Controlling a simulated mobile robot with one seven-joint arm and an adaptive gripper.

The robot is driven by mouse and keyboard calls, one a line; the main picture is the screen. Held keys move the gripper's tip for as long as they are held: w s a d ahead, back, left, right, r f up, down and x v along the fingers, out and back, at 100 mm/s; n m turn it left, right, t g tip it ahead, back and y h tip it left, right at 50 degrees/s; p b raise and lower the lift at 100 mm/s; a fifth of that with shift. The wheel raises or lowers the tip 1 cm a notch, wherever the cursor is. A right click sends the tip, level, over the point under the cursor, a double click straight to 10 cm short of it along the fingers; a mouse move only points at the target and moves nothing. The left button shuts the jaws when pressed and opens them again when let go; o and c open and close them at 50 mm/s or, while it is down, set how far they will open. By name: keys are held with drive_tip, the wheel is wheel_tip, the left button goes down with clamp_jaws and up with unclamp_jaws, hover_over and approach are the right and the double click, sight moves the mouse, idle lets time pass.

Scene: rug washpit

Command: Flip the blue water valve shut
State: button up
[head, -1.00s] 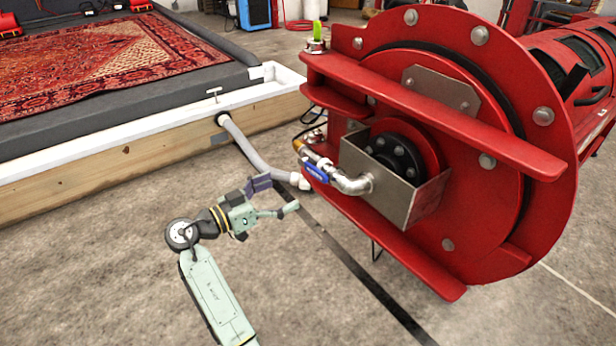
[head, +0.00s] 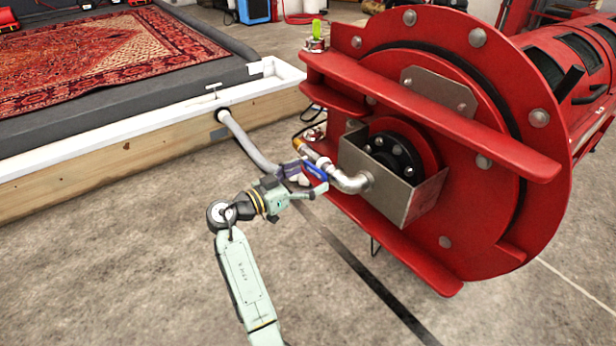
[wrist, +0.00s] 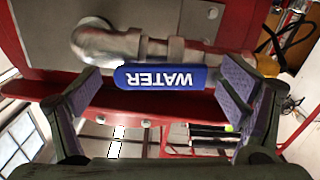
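The blue water valve handle (head: 314,172) sits on the metal pipe (head: 352,183) at the front of the red machine. In the wrist view the handle (wrist: 160,77) reads "WATER" upside down and lies lengthwise along the pipe (wrist: 140,46). My gripper (head: 306,180) is open in front of the valve, and partly covers it in the head view. In the wrist view the two fingers (wrist: 160,95) are spread wide, one on each side of the handle. The handle lies between them with gaps at both ends; I cannot tell whether either finger touches it.
The large red drum machine (head: 470,190) with its steel box (head: 405,205) stands right of the valve. A grey hose (head: 250,145) runs to the wooden-sided washpit (head: 130,160) at left, which holds a patterned rug (head: 100,60). The concrete floor in front is clear.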

drive_tip(key=c, duration=1.5)
